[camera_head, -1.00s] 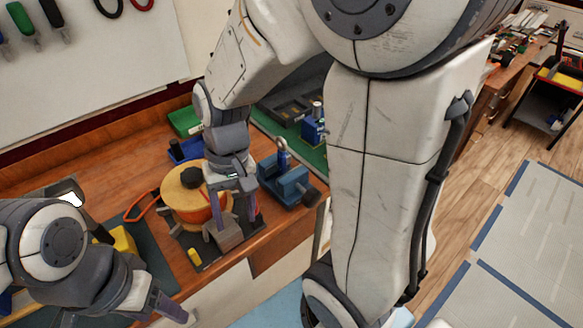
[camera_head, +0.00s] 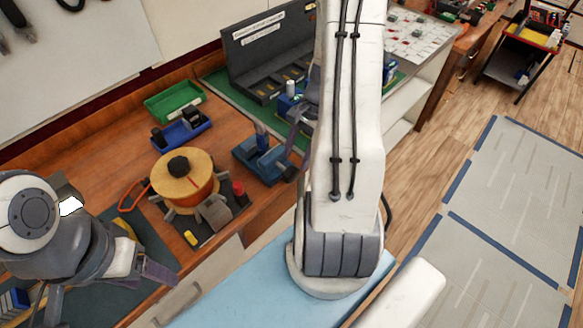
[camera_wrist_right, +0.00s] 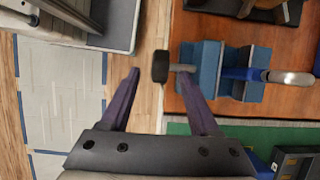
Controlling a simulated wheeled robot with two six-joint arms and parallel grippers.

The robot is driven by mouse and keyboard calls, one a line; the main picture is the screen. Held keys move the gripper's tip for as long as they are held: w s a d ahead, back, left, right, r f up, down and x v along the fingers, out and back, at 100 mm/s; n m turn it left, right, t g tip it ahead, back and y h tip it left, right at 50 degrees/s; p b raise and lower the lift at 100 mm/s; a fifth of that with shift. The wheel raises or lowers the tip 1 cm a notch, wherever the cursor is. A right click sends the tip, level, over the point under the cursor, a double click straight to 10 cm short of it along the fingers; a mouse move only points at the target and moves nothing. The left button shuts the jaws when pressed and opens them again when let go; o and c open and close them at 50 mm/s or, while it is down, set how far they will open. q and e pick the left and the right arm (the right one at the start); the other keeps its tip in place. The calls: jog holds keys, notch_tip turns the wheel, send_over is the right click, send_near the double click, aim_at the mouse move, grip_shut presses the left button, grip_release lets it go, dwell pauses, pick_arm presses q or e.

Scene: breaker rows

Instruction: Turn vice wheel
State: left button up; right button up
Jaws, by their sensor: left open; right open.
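The blue vice (camera_head: 262,163) stands at the front edge of the wooden bench. Its dark wheel (camera_head: 289,174) faces the right front, beside my right arm. In the right wrist view the vice (camera_wrist_right: 238,72) is at upper right, and its black wheel (camera_wrist_right: 160,67) on a grey shaft shows between my fingertips in the picture. My right gripper (camera_wrist_right: 158,76) is open and empty; I cannot tell its depth to the wheel. In the head view this gripper (camera_head: 298,125) is partly hidden by my arm. My left gripper (camera_head: 158,272) is open at lower left, away from the vice.
A yellow-orange spool (camera_head: 184,172) stands left of the vice. A blue tray (camera_head: 182,134) and a green tray (camera_head: 174,101) lie behind it. A dark stepped rack (camera_head: 265,52) is on the green mat. A blue-handled, silver-ended thing (camera_wrist_right: 270,76) is at the vice jaws.

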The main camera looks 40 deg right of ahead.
aim_at(292, 169)
jog(key=shift+x, duration=2.7)
grip_shut()
